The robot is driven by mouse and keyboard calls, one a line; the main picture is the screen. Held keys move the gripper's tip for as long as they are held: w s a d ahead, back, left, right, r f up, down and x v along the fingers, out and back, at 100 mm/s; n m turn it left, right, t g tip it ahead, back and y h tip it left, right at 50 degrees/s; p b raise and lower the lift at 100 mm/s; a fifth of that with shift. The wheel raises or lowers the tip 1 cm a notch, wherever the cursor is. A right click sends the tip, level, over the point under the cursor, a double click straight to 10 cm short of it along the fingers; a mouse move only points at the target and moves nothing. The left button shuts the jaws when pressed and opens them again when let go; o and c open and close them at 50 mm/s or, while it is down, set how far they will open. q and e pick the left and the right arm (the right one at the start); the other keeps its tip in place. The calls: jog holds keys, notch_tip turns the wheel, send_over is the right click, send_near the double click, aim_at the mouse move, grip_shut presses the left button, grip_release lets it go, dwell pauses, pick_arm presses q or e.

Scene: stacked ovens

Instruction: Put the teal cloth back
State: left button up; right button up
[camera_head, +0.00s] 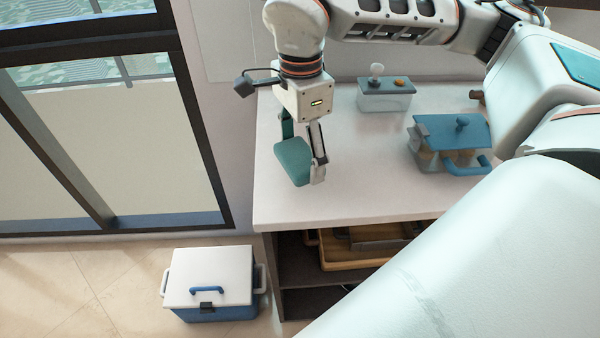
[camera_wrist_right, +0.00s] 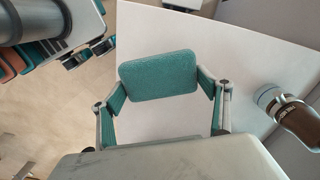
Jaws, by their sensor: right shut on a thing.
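The teal cloth (camera_head: 293,161) is a folded, rounded pad. My right gripper (camera_head: 303,163) is shut on it, and the fingers point down over the left part of the white counter (camera_head: 330,196). In the right wrist view the cloth (camera_wrist_right: 158,76) sits between the two fingertips (camera_wrist_right: 160,95), with the pale counter and its edge behind it. The cloth looks raised above the counter, but the exact gap is hard to tell.
A brown-and-silver bottle (camera_wrist_right: 298,118) shows in the right wrist view. A white-lidded blue cooler (camera_head: 210,283) is on the floor. Open shelves (camera_head: 293,263) are below the counter.

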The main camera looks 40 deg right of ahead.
jog(key=shift+f, duration=0.7)
notch_tip(320, 180, down, 4)
jog(key=shift+b, duration=0.35)
jog(key=shift+f, duration=0.15)
jog(key=shift+f, duration=0.1)
jog(key=o, duration=1)
